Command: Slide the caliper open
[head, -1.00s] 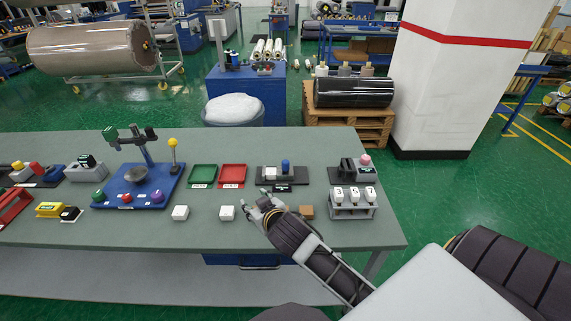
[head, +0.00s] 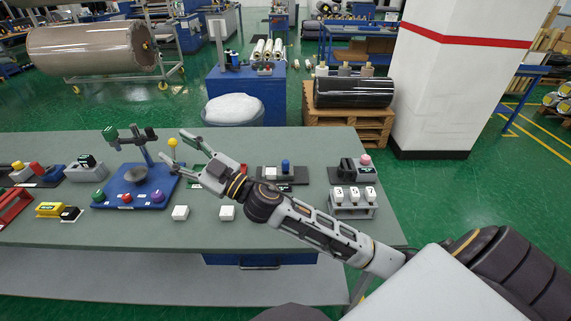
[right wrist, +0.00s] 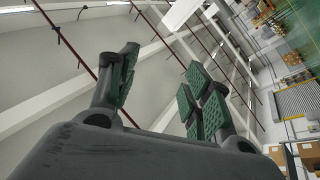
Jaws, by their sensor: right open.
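No object shows plainly as a caliper at this size. My right gripper (head: 183,153) is open and empty, raised above the table, left of that plate and in front of the yellow-topped lever. Its spread fingers with green pads also show in the right wrist view (right wrist: 160,85), with only ceiling and far hall behind them. My left gripper is not in view.
The table's front strip is clear.

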